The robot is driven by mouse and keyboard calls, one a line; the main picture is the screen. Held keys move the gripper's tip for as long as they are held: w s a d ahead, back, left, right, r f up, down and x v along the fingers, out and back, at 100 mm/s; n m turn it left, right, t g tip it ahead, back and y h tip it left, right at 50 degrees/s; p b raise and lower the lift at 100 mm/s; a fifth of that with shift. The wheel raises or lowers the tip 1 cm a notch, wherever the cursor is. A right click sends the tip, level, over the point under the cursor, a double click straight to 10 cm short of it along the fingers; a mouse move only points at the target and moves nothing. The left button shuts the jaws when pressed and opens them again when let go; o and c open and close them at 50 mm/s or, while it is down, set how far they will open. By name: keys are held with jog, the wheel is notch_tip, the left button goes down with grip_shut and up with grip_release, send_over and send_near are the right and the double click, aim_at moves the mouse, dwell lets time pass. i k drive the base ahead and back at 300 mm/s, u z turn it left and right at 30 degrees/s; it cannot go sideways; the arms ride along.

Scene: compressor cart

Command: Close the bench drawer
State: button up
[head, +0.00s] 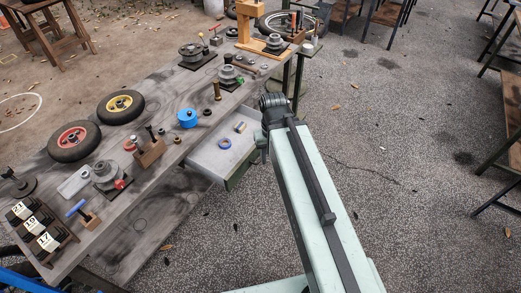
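The bench drawer (207,163) stands pulled out from the right side of the grey wooden bench (165,92), below its top. I see into the drawer; its light floor holds a blue ring (225,143) and a small yellow-and-grey cylindrical piece (240,127). My arm reaches up from the bottom of the view, and its end with my gripper (262,142) is at the drawer's outer right side. The arm's end overlaps the drawer's far right corner in the view. I cannot tell whether it touches. The fingers are too small and hidden to read.
The bench top carries a red-hubbed wheel (73,141), a yellow-hubbed wheel (121,107), a blue round part (187,118), a wooden block with tools (148,151) and numbered dark blocks (40,232). Open speckled floor (400,150) lies to the right. Tables stand far right.

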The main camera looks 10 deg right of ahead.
aim_at(226, 168)
jog(key=z, duration=0.05)
jog(key=i, duration=0.95)
jog(key=k, duration=0.5)
jog(key=u, duration=1.3)
jog(key=i, duration=0.4)
jog(key=z, duration=0.2)
